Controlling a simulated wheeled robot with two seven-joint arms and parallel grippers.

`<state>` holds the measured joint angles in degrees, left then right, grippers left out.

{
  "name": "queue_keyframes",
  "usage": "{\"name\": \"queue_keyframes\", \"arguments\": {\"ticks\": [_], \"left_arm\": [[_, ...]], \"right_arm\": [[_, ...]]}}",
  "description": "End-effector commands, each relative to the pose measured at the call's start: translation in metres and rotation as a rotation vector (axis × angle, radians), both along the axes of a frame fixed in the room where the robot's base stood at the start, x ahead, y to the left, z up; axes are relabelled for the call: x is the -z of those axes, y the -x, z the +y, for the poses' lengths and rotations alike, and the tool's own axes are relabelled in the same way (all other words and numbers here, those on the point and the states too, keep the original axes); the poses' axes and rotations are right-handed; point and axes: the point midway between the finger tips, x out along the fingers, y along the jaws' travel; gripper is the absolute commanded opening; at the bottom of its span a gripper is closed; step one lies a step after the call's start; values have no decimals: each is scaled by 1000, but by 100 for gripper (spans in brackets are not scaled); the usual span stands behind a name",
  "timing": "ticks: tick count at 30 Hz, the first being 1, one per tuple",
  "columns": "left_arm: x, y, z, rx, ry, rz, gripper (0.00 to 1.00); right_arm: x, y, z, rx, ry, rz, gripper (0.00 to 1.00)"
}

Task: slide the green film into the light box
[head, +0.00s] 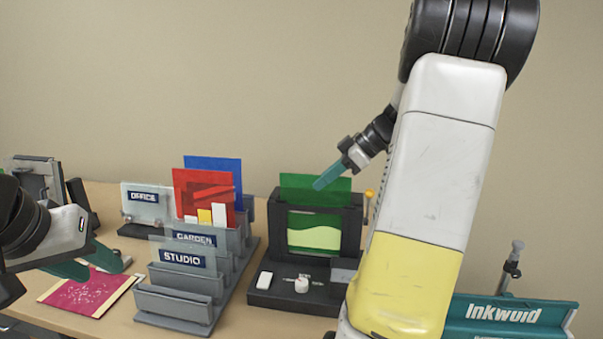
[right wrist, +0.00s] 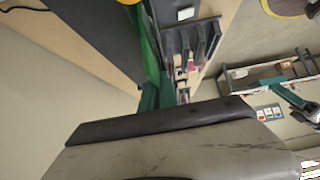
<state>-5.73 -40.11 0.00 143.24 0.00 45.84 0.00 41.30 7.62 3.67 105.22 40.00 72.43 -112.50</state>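The green film (head: 300,193) stands upright at the top of the dark light box (head: 349,228), its upper part sticking out above the frame. The box's window (head: 314,236) shows a green and pale wavy picture. My right gripper (head: 330,177) is at the film's top edge, with one teal finger across its near face. In the right wrist view the film (right wrist: 152,48) runs edge-on to the teal fingers (right wrist: 158,95), which look closed on it. The far finger is hidden in the head view. My left gripper (head: 88,264) is open and empty above a pink sheet.
Left of the light box, a grey stepped rack (head: 174,301) holds red and blue films and clear sheets, with labels STUDIO, GARDEN and OFFICE. The pink sheet (head: 85,294) lies on the table at left.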

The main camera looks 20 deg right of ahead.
Motion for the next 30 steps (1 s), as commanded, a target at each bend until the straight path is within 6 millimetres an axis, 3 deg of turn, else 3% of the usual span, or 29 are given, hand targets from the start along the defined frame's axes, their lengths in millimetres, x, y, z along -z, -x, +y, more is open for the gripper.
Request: {"name": "queue_keyframes", "arguments": {"ticks": [11, 15, 16, 26, 30], "left_arm": [[0, 0, 0, 0, 0, 0, 36], [0, 0, 0, 0, 0, 0, 36], [0, 0, 0, 0, 0, 0, 36], [0, 0, 0, 0, 0, 0, 36], [0, 0, 0, 0, 0, 0, 36]], "right_arm": [[6, 0, 0, 1, 0, -1, 0], [6, 0, 0, 1, 0, -1, 27], [6, 0, 0, 1, 0, -1, 29], [4, 1, -2, 1, 1, 0, 29], [-8, 7, -13, 3, 2, -2, 29]]}}
